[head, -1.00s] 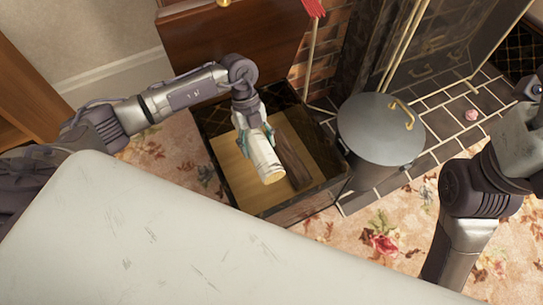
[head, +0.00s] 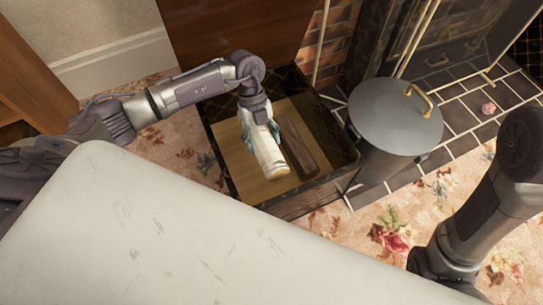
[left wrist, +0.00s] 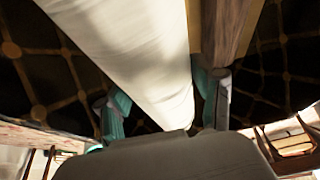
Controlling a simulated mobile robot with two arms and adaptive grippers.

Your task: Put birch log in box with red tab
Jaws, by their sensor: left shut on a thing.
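The birch log (head: 266,158), pale and whitish, is held tilted by my left gripper (head: 260,134). Its cut end points toward the lower right, over the inside of the open dark box (head: 322,191). In the left wrist view the log (left wrist: 140,50) runs between the teal fingertips of my left gripper (left wrist: 165,105). A darker brown log (head: 298,150) lies in the box, right beside the birch log. I cannot tell whether the birch log touches the box floor. No red tab shows now. My right arm is at the right, its gripper out of view.
A grey lidded bucket (head: 392,125) with a brass handle stands close to the right of the box. The dark tiled hearth (head: 465,125) and brick fireplace lie behind. Floral carpet (head: 390,225) is clear in front of the box.

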